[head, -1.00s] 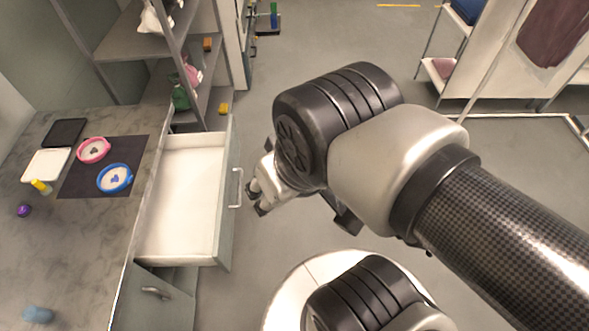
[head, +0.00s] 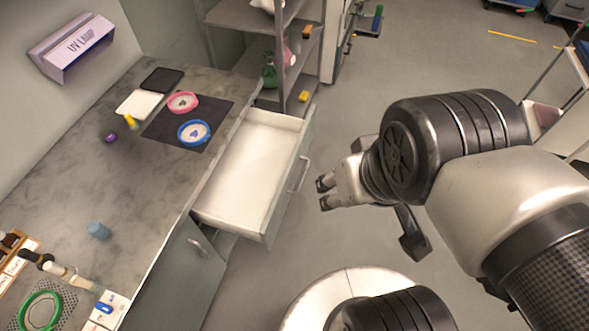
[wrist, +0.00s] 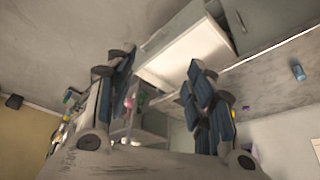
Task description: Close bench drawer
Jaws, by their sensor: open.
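The bench drawer (head: 246,172) is pulled well out from under the bench (head: 150,190), and its white inside is empty. Its grey front carries a bar handle (head: 299,175). My gripper (head: 322,193) is open and empty, a short way to the right of the handle and apart from it. In the wrist view my gripper (wrist: 160,95) shows two spread dark-padded fingers, with the drawer (wrist: 182,52) beyond and between them. The inside of the drawer is partly cut off by the fingers there.
On the bench are a pink ring dish (head: 183,102), a blue ring dish (head: 194,132) and a blue cup (head: 97,230).

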